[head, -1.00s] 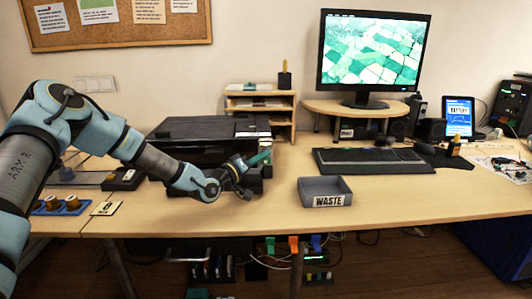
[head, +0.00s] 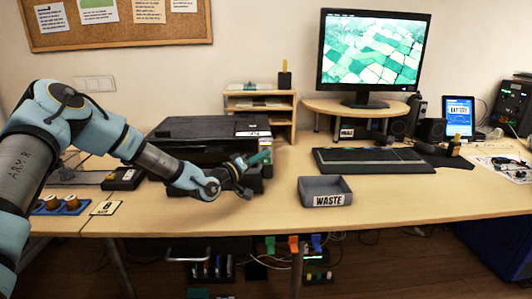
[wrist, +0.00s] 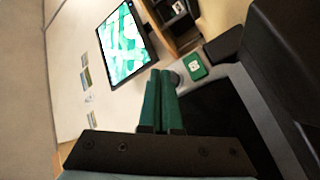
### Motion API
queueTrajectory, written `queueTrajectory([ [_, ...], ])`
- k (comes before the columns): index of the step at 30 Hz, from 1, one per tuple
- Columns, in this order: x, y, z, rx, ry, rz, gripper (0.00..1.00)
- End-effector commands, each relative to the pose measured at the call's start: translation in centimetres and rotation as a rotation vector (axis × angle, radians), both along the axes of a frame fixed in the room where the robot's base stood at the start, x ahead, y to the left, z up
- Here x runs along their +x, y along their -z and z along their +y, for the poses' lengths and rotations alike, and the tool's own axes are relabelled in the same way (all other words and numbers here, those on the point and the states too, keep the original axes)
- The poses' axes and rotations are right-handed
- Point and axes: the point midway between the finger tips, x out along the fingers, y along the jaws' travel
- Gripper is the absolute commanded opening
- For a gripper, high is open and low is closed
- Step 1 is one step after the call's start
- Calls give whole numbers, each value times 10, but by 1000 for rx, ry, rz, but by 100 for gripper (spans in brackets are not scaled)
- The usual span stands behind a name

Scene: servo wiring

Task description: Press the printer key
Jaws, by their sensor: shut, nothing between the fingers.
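The black printer (head: 190,129) stands on the desk at left of centre in the head view. In the wrist view its grey panel (wrist: 215,82) carries a green square key (wrist: 194,67) with a white symbol. My gripper (head: 268,154) is beside the printer's front right corner in the head view. In the wrist view its green fingers (wrist: 160,73) are together and empty. The fingertips appear left of the key, with a gap in the picture. The key cannot be made out in the head view.
A wooden shelf (head: 282,110) stands behind the printer. The waste tray (head: 343,187) is to the right, with clear desk in front.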

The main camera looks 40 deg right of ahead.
Motion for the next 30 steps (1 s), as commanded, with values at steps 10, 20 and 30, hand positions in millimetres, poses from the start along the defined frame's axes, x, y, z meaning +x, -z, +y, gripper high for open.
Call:
queueTrajectory([
  [10, 5, -1, -4, -1, 0, -1, 0],
  [20, 6, 0, -5, -1, 0, -1, 0],
  [30, -1, 0, 1, 1, 1, 0, 0],
])
